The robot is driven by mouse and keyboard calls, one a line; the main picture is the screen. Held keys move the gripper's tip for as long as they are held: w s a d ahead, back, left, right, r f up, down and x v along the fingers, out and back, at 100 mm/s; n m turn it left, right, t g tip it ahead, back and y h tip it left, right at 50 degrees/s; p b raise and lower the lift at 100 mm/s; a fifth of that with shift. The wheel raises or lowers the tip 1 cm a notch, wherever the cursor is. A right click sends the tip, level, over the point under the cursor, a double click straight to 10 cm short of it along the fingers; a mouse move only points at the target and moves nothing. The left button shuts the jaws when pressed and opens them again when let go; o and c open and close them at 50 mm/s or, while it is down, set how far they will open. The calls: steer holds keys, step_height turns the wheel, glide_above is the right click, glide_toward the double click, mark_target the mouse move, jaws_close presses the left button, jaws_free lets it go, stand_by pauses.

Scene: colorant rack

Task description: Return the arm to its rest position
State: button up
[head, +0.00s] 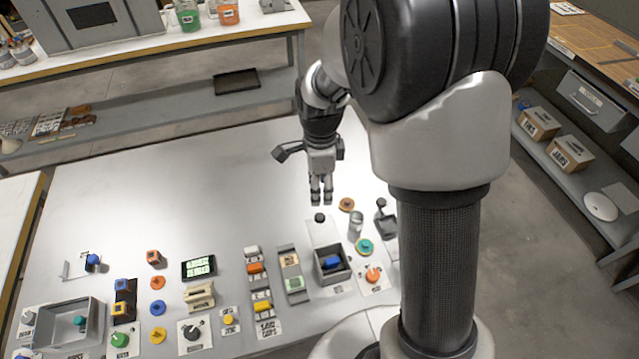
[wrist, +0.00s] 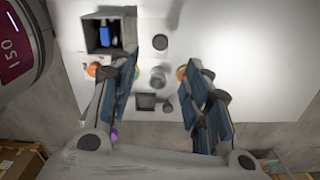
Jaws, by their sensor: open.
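My gripper (head: 321,190) hangs above the white table (head: 190,180), fingers pointing down, over bare surface behind the row of small items. In the wrist view my gripper (wrist: 160,95) shows its two fingers spread apart, with nothing held between them. Below, between and beyond the fingers, I see a grey open box (wrist: 105,35) with a blue piece (wrist: 107,35) inside, plus a dark round knob (wrist: 160,42). The arm reaches out from my column and is bent at the elbow; part of it hides the table's right side.
The grey box (head: 346,272) and a metal cylinder (head: 356,222) stand near the gripper. A rack of colored blocks (head: 258,290), a display (head: 198,267) and a grey tray (head: 98,320) line the front. The table's middle and back are clear. A bench (head: 150,50) stands behind.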

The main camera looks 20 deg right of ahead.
steer(key=s+r+n+t, duration=0.4)
steer(key=s+r+n, duration=1.3)
steer(key=s+n, duration=0.3)
steer(key=shift+s+r+t, duration=0.3)
steer(key=shift+s+r, duration=0.1)
steer(key=shift+s, duration=0.35)
steer(key=shift+a, duration=0.1)
stand_by(0.7)
